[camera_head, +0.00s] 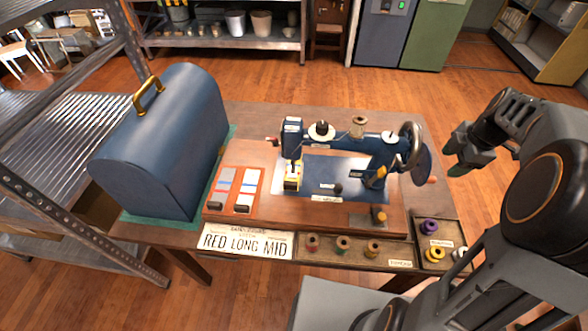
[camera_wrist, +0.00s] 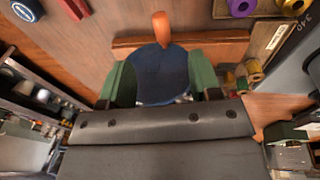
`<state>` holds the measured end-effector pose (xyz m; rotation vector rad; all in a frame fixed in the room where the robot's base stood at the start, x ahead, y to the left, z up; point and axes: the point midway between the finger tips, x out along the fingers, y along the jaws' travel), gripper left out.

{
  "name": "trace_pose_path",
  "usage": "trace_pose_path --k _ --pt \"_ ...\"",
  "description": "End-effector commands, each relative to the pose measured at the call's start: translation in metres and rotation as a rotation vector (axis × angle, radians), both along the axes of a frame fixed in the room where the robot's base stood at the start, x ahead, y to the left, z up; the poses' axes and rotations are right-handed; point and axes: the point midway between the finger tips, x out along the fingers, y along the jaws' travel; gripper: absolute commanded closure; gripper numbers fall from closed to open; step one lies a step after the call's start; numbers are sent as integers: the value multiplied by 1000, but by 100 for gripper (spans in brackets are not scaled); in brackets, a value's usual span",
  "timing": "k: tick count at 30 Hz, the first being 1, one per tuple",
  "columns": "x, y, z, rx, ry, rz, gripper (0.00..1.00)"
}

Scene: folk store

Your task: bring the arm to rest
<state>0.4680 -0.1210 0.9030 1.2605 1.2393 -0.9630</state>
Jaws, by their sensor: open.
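My gripper (camera_head: 455,153) is open and empty in the head view, raised to the right of the sewing machine (camera_head: 345,160). In the wrist view its two green pads stand apart, with the machine's blue disc (camera_wrist: 160,72) and orange handle (camera_wrist: 161,28) showing between them. In the head view a gap shows between the gripper and that disc (camera_head: 423,163). The arm is bent and comes in from the lower right. The machine stands upright on a wooden base on the table (camera_head: 265,118).
A blue domed case (camera_head: 165,135) stands at the table's left, beside a metal shelf (camera_head: 60,130). A sign reading RED LONG MID (camera_head: 245,242) and a spool tray (camera_head: 340,252) line the front edge. A second tray (camera_head: 450,232) holds purple and yellow spools. Open floor lies behind.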

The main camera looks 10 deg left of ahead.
Motion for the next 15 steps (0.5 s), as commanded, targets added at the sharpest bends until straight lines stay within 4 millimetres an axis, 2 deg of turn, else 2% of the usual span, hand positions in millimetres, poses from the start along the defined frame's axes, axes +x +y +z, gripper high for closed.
trace_pose_path --k 8,11,15 --pt "-1 1 2 0 1 -7 43" --pt "-6 9 12 1 2 -66 43" --pt "-26 33 43 10 5 -280 43"
